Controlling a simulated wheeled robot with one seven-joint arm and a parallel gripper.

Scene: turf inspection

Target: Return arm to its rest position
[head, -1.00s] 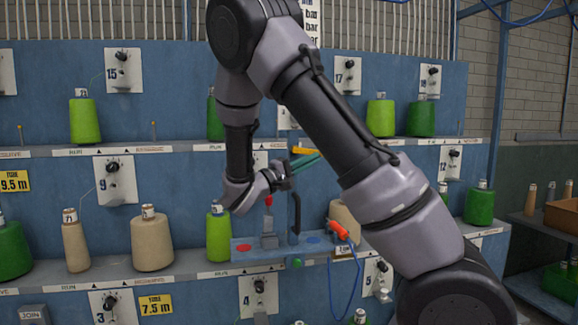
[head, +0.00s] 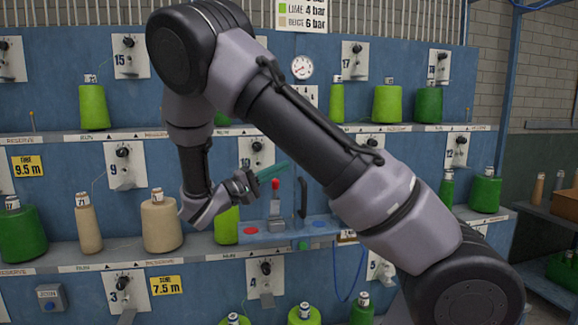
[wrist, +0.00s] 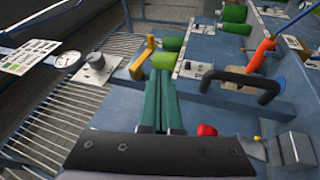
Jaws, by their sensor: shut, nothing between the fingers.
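My gripper (head: 272,172) has teal fingers that lie together, with nothing between them. It points right in the head view, in front of the blue rack, above the small blue shelf with the red-knobbed lever (head: 275,195). In the wrist view my gripper (wrist: 160,78) shows as two long teal fingers side by side. The red knob (wrist: 207,130) is to the right of the fingers there. My arm is bent, its elbow high at the upper left of the head view, and it hides part of the rack.
A dark upright handle (head: 302,197) stands beside the lever. The wrist view also shows an orange-handled tool (wrist: 262,55), a yellow handle (wrist: 140,62) and a gauge (wrist: 67,60). Beige cones (head: 160,224) and green cones (head: 93,107) stand on the rack's ledges (head: 75,257).

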